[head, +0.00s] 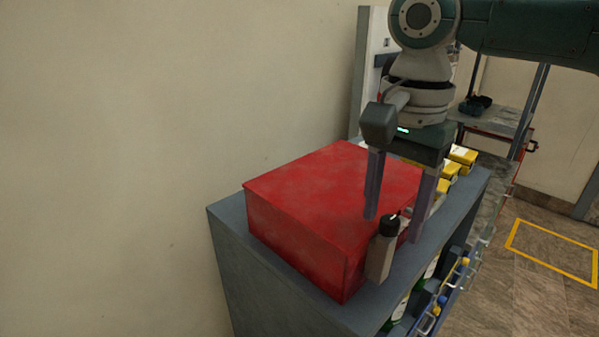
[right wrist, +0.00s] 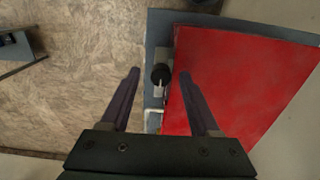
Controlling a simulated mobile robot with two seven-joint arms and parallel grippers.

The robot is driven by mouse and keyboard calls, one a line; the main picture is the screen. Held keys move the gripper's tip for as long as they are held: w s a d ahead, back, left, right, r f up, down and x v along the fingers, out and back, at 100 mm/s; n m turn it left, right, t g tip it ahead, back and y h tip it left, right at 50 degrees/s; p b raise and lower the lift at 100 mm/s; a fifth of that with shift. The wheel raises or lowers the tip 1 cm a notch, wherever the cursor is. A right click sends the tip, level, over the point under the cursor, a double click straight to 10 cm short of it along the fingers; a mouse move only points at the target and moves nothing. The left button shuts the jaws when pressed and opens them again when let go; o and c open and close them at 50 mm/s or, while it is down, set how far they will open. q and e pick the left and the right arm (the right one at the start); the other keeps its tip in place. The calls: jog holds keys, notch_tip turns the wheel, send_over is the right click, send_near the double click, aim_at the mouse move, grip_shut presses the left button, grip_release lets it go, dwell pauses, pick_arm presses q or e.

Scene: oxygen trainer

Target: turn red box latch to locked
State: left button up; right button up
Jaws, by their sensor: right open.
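The red box (head: 300,205) sits on top of a blue-grey cabinet. Its latch shows as a grey block (head: 380,260) with a round black knob (head: 389,228) at the box's near right side. The knob has a small white mark. My right gripper (head: 393,229) points down over the box's right side, open, with one finger on either side of the knob in the picture. In the right wrist view the knob (right wrist: 161,76) appears between the two fingertips, nearer the right one, with the red box (right wrist: 235,75) to its right. I cannot tell whether a finger touches it. My left gripper is out of view.
The blue-grey cabinet (head: 232,225) has bottles and handles along its right side. Yellow boxes (head: 462,156) stand behind my right gripper. A plain wall is at the left. A cart (head: 490,118) stands at the back right, with open floor in front.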

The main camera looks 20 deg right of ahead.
jog(key=shift+c, duration=0.3)
grip_shut()
dwell(0.3)
